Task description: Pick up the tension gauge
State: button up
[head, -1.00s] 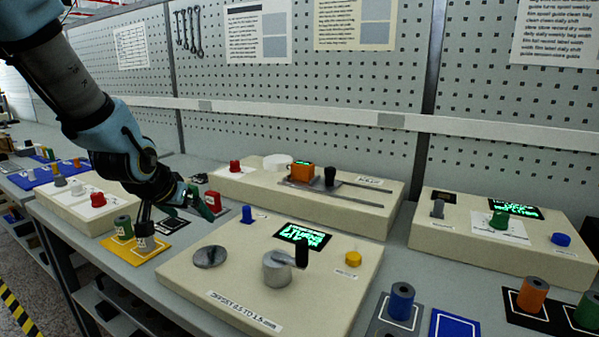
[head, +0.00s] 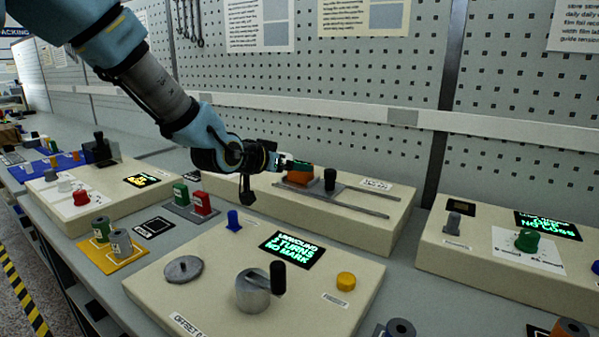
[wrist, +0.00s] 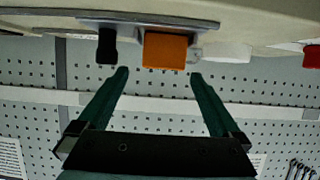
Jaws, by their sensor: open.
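No thing in view is clearly labelled as the tension gauge. An orange block (head: 300,178) sits on a grey plate with rails on the rear cream console, beside a black knob (head: 330,180). My gripper (head: 296,165) reaches over this console with its green fingers at the orange block's top, partly covering it. In the wrist view, which looks upside down, the fingers of my gripper (wrist: 160,75) are spread and empty. The orange block (wrist: 166,50) shows between and beyond the fingertips, and the black knob (wrist: 107,46) is to its left. I cannot tell whether the fingers touch the block.
The front console (head: 210,283) carries a crank drum (head: 252,290), a lit display (head: 292,249) and a yellow button (head: 346,280). Green and red boxes (head: 201,203) stand left. Two spools stand on a yellow mat (head: 112,258). A pegboard wall (head: 330,75) rises behind.

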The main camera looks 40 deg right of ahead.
jog(key=shift+p+x, duration=1)
jog(key=shift+x, duration=2.1)
jog(key=shift+w, duration=0.2)
jog(key=shift+c, duration=0.4)
jog(key=shift+r, duration=0.1)
grip_shut()
